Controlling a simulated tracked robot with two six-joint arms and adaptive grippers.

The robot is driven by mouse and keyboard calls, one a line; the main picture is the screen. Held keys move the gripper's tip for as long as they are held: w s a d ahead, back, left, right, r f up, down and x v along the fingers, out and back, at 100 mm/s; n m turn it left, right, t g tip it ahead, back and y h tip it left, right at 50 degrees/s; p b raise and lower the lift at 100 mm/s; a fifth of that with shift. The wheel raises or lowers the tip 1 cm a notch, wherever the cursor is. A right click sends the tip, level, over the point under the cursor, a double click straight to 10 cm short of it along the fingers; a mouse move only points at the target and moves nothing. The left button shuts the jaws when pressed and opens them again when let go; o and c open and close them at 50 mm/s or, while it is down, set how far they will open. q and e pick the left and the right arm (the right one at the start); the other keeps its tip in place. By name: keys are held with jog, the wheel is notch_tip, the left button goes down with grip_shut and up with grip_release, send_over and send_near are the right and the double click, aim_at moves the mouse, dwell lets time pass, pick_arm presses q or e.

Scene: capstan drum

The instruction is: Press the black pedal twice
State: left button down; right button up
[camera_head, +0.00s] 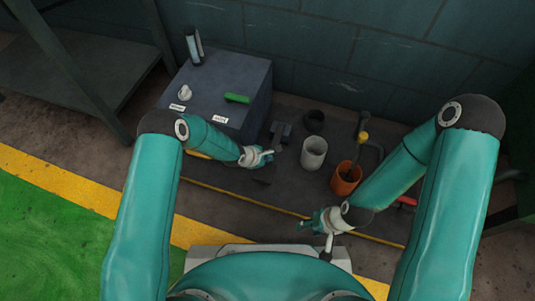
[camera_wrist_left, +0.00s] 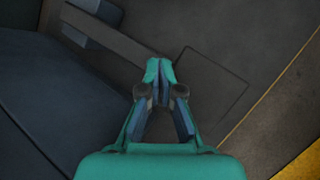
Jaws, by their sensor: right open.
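The black pedal's flat dark plate (camera_head: 266,174) lies low beside the blue-grey cabinet, partly hidden by my left gripper (camera_head: 268,155). In the left wrist view, the pedal plate (camera_wrist_left: 215,90) is just right of the fingertips, and a dark arm runs up-left from it to a bracket. My left gripper (camera_wrist_left: 159,72) has its fingertips together with nothing between them. It is over the pedal's arm, next to the plate; I cannot tell whether it touches. My right gripper (camera_head: 318,222) is open and empty, near the front edge of the dark platform.
The cabinet (camera_head: 230,85) carries a green handle (camera_head: 237,98) and a white knob (camera_head: 185,92). A dark workbench (camera_head: 75,70) is at left.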

pick_arm(q)
jog(key=shift+s+f, duration=0.25)
jog(key=shift+f, duration=0.2)
jog(key=shift+r, duration=0.1)
jog(key=shift+w+d+r+p, duration=0.1)
jog(key=shift+w+r+p, duration=0.15)
jog(key=shift+r+p, duration=0.45)
jog(key=shift+w+d+r+p, duration=0.1)
jog(key=shift+w+r+p, duration=0.15)
jog(key=shift+r, duration=0.85)
jog(key=shift+w+r+p, duration=0.15)
jog(key=shift+r+p, duration=0.35)
jog(key=shift+r, duration=0.2)
jog(key=shift+w+r+p, duration=0.15)
jog(key=shift+r+p, duration=0.35)
jog(key=shift+r, duration=0.15)
jog(key=r+p, duration=0.2)
jog(key=w+r+p, duration=0.1)
jog(key=r+p, duration=0.2)
jog(key=shift+d, duration=0.2)
jog(key=shift+f, duration=0.1)
